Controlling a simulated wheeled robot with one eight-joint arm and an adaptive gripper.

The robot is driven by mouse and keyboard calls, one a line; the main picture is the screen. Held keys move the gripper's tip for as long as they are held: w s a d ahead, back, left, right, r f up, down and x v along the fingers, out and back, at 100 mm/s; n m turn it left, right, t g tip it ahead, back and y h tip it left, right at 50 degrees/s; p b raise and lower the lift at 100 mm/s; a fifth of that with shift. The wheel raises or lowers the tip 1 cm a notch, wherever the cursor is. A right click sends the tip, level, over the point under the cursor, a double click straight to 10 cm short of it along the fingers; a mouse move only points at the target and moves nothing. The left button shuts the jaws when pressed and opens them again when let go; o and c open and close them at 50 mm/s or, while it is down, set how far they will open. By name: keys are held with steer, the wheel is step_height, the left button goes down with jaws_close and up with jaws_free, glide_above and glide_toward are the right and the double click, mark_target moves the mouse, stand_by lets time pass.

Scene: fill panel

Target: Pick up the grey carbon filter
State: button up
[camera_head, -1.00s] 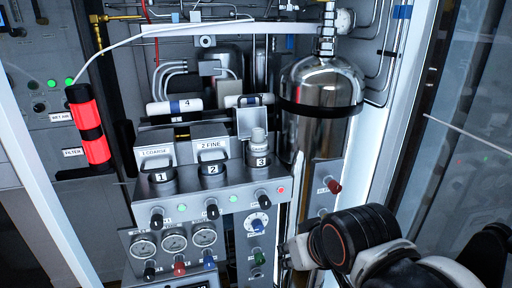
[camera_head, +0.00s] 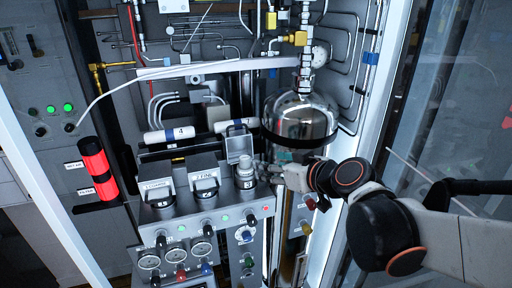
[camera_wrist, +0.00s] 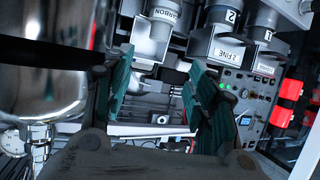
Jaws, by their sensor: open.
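The grey carbon filter (camera_head: 245,170) stands upright in the holder marked 3 at the right end of the filter row. In the wrist view, its CARBON label and pale grey body (camera_wrist: 161,18) show at the top edge, partly cut off. My gripper (camera_wrist: 162,92) is open, with its two teal finger pads apart and nothing between them. In the head view my gripper (camera_head: 276,172) is right of the filter, in front of the steel tank, and its fingers are small and hard to make out. The filter is outside the jaws.
The filters marked 2 (camera_head: 205,182) and 1 (camera_head: 158,194) stand to the left. The shiny tank (camera_head: 298,122) is close on the right. A white cartridge marked 4 (camera_head: 170,135) lies behind. Gauges and knobs are below.

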steer(key=b, duration=0.1)
glide_toward(245, 158)
steer(key=w+a, duration=0.1)
steer(key=w, duration=0.1)
steer(key=shift+f+b+x, duration=0.2)
steer(key=shift+x, duration=1.3)
steer(key=shift+f+b+x, duration=0.15)
steer(key=shift+b+x, duration=0.05)
steer(key=shift+x, duration=1.3)
steer(key=shift+s, duration=0.15)
jaws_close()
